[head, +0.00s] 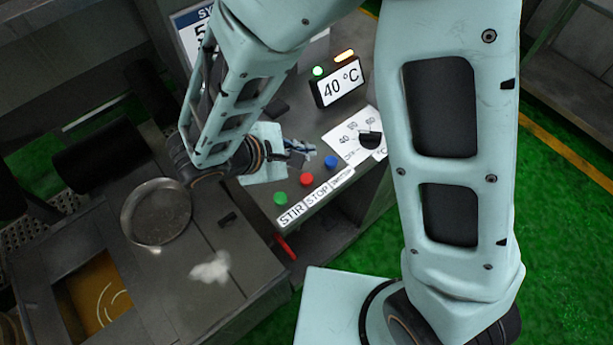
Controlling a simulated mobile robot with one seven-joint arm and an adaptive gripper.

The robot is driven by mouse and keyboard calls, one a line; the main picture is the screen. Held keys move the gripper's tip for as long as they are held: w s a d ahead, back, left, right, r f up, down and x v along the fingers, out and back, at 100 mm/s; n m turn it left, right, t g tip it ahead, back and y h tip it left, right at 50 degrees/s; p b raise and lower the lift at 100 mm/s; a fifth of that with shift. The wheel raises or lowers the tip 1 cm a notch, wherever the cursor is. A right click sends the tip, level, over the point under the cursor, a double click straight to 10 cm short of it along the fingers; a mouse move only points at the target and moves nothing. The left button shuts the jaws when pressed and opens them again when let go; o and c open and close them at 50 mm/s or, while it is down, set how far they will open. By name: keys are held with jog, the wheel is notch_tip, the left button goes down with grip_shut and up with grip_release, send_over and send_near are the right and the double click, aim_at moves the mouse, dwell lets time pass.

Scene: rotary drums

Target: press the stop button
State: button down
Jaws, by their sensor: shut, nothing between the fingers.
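The red button (306,180) is in the middle of a row on the front of the grey control panel (318,122), above a label reading STOP (317,197). A green button (280,198) is to its left and a blue button (330,162) to its right. My gripper (311,152) is shut and empty. It shows just above the red button in the picture, apart from it. I cannot tell its exact height over the panel. All three buttons are in clear view.
A display reading 40 °C (340,85) stands at the back of the panel. A round metal pan (157,212) and a white patch (211,268) are on the grey machine at left.

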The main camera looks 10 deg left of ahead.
jog(key=b, duration=0.5)
send_over(311, 175)
jog(key=s+a, duration=0.1)
jog(key=s, duration=0.1)
notch_tip(311, 175, down, 7)
jog(key=shift+w+a+r, duration=0.1)
jog(key=shift+w, duration=0.05)
jog(key=shift+f+b, duration=0.75)
jog(key=shift+f, duration=0.15)
jog(key=shift+f+b, duration=0.35)
jog(key=shift+b, duration=0.35)
jog(key=shift+f+b, duration=0.6)
jog(key=shift+b, duration=0.1)
dwell(0.6)
jog(key=shift+r, duration=0.1)
jog(key=shift+r+p, duration=0.65)
jog(key=shift+r, duration=0.35)
